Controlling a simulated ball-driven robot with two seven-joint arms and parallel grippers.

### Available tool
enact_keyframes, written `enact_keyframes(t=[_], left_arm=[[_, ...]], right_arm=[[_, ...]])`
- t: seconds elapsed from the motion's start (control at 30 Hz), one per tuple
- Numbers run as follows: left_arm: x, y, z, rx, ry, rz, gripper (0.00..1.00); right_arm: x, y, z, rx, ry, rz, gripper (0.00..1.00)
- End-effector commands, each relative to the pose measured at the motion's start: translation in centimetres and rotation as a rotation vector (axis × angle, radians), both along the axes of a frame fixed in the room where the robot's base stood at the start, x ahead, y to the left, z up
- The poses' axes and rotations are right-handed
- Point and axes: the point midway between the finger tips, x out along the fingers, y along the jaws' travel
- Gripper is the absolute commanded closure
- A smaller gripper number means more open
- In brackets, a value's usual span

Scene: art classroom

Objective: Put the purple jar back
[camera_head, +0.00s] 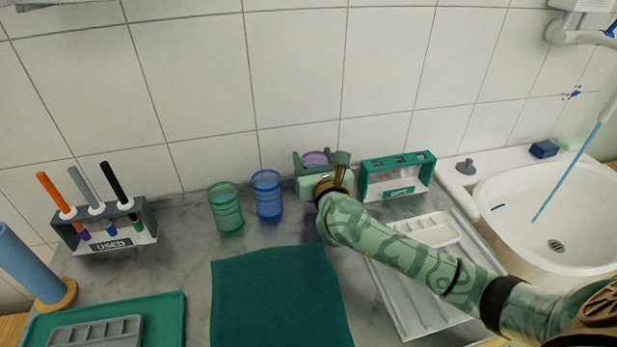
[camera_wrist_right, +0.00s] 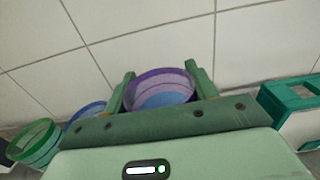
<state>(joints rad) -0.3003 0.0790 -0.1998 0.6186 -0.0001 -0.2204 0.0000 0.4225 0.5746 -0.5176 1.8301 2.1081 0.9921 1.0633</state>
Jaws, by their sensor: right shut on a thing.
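The purple jar (camera_head: 314,158) is at the back of the counter, right of the blue jar (camera_head: 267,195) and the green jar (camera_head: 226,208). My right gripper (camera_head: 322,165) is shut on it, and in the right wrist view the two fingers stand on either side of the purple jar (camera_wrist_right: 160,90). The jar looks upright, with its open rim showing. My gripper hides its lower part, so I cannot tell whether it touches the counter. The blue jar (camera_wrist_right: 84,114) and green jar (camera_wrist_right: 34,143) also show in the wrist view. My left gripper is not in view.
A teal empty holder (camera_head: 398,174) stands close right of my right gripper. A grey holder marked USED (camera_head: 107,225) with brushes stands at left. A teal cloth (camera_head: 277,300), a white tray (camera_head: 410,318) and a green tray (camera_head: 176,318) lie in front. A sink (camera_head: 545,215) is at right.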

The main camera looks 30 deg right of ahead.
Motion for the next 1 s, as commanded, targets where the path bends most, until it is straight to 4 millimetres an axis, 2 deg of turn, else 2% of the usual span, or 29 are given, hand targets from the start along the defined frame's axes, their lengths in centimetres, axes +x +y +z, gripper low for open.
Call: enact_keyframes(t=[0.17, 0.33, 0.7, 0.73, 0.8, 1.0], left_arm=[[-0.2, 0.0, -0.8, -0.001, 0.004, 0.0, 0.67], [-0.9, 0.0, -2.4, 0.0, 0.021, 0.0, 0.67], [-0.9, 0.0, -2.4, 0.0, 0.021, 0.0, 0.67], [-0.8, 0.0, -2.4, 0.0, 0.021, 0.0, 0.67], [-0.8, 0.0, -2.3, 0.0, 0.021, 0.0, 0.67], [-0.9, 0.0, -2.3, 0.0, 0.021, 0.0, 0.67]], right_arm=[[1.0, 0.4, -1.3, 0.001, 0.0, 0.0, 0.7], [0.9, 0.4, -4.4, -0.001, 0.003, 0.001, 0.7], [0.9, 0.4, -4.5, 0.0, -0.001, 0.0, 0.7], [0.9, 0.4, -4.5, 0.0, 0.0, 0.0, 0.38], [0.9, 0.4, -4.4, 0.0, -0.001, 0.0, 0.22], [0.9, 0.4, -4.4, 0.0, -0.001, 0.0, 0.22]])
